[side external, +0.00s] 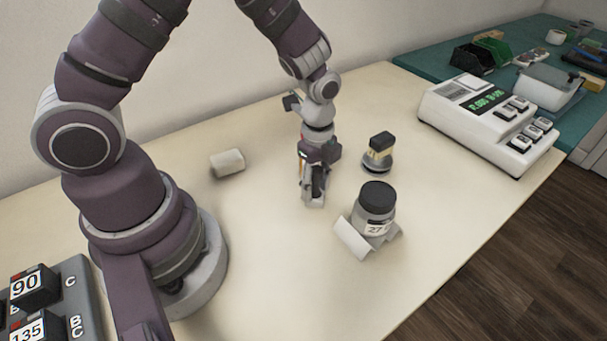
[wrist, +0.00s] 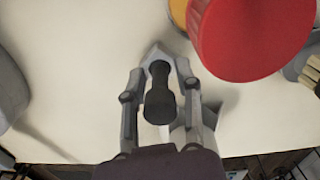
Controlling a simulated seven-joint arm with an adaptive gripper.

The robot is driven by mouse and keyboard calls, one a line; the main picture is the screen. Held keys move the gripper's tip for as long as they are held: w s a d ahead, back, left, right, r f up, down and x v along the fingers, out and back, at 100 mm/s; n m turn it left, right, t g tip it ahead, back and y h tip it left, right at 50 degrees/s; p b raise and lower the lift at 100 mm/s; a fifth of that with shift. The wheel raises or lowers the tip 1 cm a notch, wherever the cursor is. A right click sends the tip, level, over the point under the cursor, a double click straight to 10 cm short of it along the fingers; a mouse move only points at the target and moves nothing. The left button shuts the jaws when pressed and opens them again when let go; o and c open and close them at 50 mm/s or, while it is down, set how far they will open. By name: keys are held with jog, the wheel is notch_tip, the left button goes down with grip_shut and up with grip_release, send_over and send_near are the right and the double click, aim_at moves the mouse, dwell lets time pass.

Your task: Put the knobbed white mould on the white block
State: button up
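A small whitish block (side external: 228,162) lies on the bench left of my gripper in the side external view. My gripper (side external: 313,190) points down at the middle of the bench, low over the surface. In the wrist view, a black knobbed handle (wrist: 158,95) stands between the fingers of my gripper (wrist: 160,72). A pale pointed base (wrist: 153,53) shows beyond the handle; I cannot tell whether it is the mould. Some bench shows between handle and fingers, and whether they touch it is unclear. A pale piece (wrist: 182,138) is partly hidden beside the right finger.
A jar labelled 27 (side external: 374,212) rests on a white cradle (side external: 352,238) right of my gripper. A black-topped piece (side external: 380,145) stands behind it. A scale (side external: 492,120) is farther right. A large red round thing (wrist: 250,35) fills the wrist view's upper right.

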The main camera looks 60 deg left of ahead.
grip_shut()
